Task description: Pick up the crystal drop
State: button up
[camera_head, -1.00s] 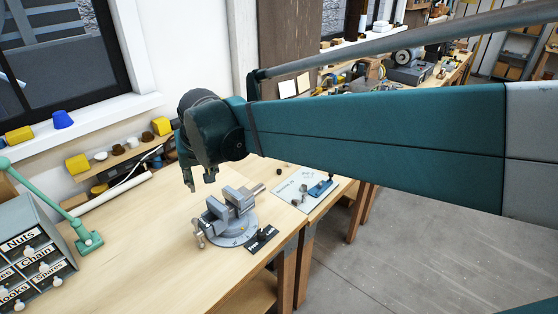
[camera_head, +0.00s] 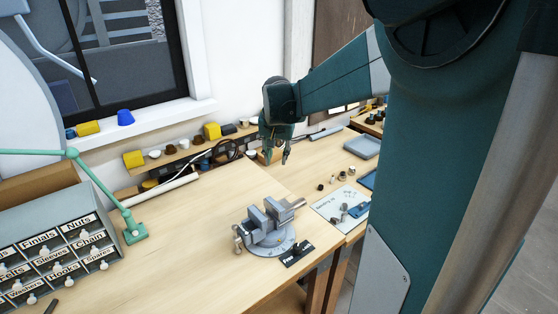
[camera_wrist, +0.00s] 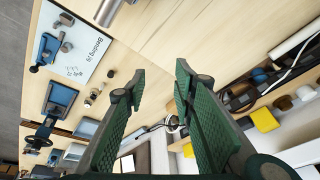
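I cannot make out the crystal drop in either view. My gripper (camera_head: 275,153) hangs above the far part of the wooden bench (camera_head: 190,235), beyond the vise. In the wrist view, my gripper (camera_wrist: 160,78) is open with nothing between its green fingers. Several small dark and metallic pieces (camera_head: 333,180) stand on the bench to the right of my gripper. They also show in the wrist view (camera_wrist: 95,94), left of the fingers, too small to identify.
A grey vise (camera_head: 267,226) stands at the bench's right side, beside a small black plate (camera_head: 297,254). A bending jig board (camera_head: 335,203) lies further right. A labelled drawer cabinet (camera_head: 60,245) and a green lamp arm (camera_head: 105,190) stand left. The middle of the bench is clear.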

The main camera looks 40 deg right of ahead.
jog(key=w+d+f+m+g, duration=0.1)
jog(key=d+f, duration=0.1)
jog(key=d, duration=0.3)
jog(key=w+d+f+m+p, duration=0.1)
jog(key=d+f, duration=0.2)
jog(key=d, duration=0.3)
jog(key=w+d+f+m+g, duration=0.1)
jog(key=d+f+m, duration=0.1)
jog(key=d, duration=0.3)
jog(key=m+g+p, duration=0.1)
jog(key=m, duration=0.3)
send_over(333, 178)
notch_tip(333, 178, down, 12)
jog(key=shift+w+a, duration=0.3)
jog(key=shift+a, duration=0.15)
jog(key=shift+d+f, duration=0.2)
jog(key=shift+f, duration=1)
jog(key=shift+d+f, duration=0.2)
jog(key=shift+f, duration=1.1)
jog(key=shift+d+f, duration=0.15)
jog(key=shift+f, duration=1.15)
